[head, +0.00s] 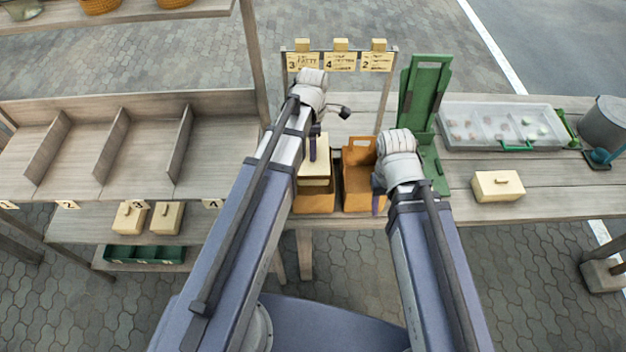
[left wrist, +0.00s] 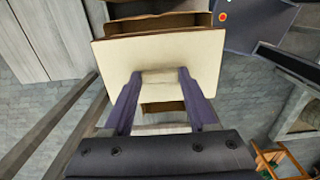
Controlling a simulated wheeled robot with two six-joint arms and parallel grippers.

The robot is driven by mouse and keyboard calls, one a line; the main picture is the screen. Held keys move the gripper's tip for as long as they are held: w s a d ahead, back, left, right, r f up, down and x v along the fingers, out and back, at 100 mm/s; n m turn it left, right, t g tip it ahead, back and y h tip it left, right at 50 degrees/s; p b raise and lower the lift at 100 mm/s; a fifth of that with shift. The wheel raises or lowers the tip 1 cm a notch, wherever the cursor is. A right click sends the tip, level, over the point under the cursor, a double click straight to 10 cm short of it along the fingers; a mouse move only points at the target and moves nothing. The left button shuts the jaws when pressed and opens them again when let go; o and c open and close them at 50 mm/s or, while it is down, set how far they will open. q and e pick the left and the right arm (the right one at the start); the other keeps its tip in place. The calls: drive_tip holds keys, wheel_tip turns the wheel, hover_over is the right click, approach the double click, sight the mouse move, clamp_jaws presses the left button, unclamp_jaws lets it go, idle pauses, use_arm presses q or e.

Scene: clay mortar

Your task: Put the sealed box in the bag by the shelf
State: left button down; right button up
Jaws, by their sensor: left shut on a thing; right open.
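My left gripper (head: 318,150) is shut on the handle of a cream box (head: 315,172). The box also shows in the left wrist view (left wrist: 160,60), its flat lid level and the handle between both fingers. It is at the left orange-brown bag (head: 314,203), which shows below it. The box hides most of the bag's opening, and I cannot tell whether its lower part is inside. A second bag with a handle (head: 359,175) stands just to the right. My right gripper (head: 380,197) is beside that bag's right side, open, mostly hidden by its own wrist.
A divided shelf (head: 100,150) stands at the left, with two cream boxes (head: 131,217) below it. A sign rack (head: 340,62) and a green stand (head: 422,100) are behind. Another cream box (head: 497,186) and a compartment tray (head: 455,142) are at the right.

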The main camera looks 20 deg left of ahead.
use_arm(q)
wheel_tip(320, 180, down, 14)
drive_tip(key=b, duration=1.2)
drive_tip(key=shift+r, duration=0.3)
drive_tip(key=shift+c, duration=1)
unclamp_jaws()
